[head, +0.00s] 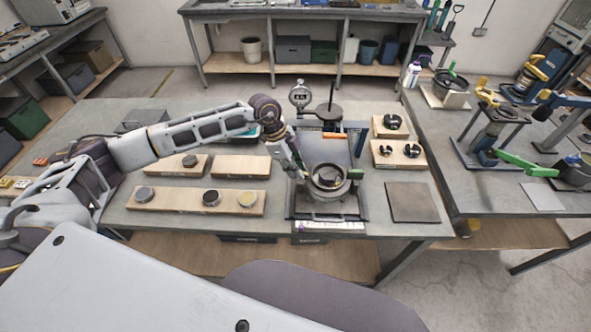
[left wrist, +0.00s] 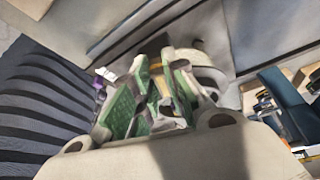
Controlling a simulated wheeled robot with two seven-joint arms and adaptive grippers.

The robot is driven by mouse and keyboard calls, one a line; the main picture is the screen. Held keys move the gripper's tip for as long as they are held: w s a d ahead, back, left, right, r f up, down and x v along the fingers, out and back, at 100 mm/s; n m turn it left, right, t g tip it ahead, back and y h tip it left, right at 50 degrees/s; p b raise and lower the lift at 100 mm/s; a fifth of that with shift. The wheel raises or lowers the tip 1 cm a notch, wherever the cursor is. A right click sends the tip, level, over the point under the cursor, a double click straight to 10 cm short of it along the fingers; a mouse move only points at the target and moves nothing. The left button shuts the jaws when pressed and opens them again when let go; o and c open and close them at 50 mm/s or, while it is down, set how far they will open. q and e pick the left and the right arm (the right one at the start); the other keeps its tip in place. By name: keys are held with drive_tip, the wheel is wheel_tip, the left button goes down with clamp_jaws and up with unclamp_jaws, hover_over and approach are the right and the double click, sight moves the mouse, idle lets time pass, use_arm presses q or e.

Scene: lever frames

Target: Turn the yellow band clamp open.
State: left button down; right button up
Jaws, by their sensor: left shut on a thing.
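A round metal fixture (head: 329,180) with a ring-like rim stands on a dark base plate on the bench, in the middle of the head view. A dull yellowish part, which I take for the yellow band clamp (left wrist: 155,44), shows just past my fingers in the left wrist view. My left gripper (head: 300,171) reaches down at the left side of the fixture. It also shows in the left wrist view (left wrist: 154,84), green-padded fingers close together, shut on a part of the clamp. The fingers hide most of what they hold. My right gripper is not in view.
Wooden boards (head: 178,200) with several round pieces lie left of the fixture. Boards with dark pieces (head: 393,153) and a flat brown plate (head: 411,202) lie to its right. A dial gauge (head: 300,94) stands behind. Yellow and green levers (head: 526,163) are on the right bench.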

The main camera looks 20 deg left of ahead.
use_arm(q)
drive_tip(key=m, duration=0.2)
drive_tip(key=m+g, duration=0.1)
drive_tip(key=m, duration=0.1)
drive_tip(key=shift+w+g+b, duration=0.3)
drive_tip(key=shift+b, duration=0.05)
drive_tip(key=m, duration=0.2)
drive_tip(key=m+g+b, duration=0.1)
drive_tip(key=shift+w+d+m+y, duration=0.2)
drive_tip(key=shift+w+m+y, duration=0.1)
drive_tip(key=shift+y, duration=0.1)
drive_tip(key=m, duration=0.2)
drive_tip(key=m+g+y+b, duration=0.1)
drive_tip(key=m, duration=0.1)
drive_tip(key=shift+w+d, duration=0.1)
drive_tip(key=shift+d, duration=0.1)
drive_tip(key=shift+d+m+g+y+b, duration=0.15)
drive_tip(key=shift+m+g+y+b, duration=0.15)
drive_tip(key=shift+m+y+b, duration=0.85)
drive_tip(key=shift+m+h, duration=0.35)
drive_tip(key=shift+h, duration=0.1)
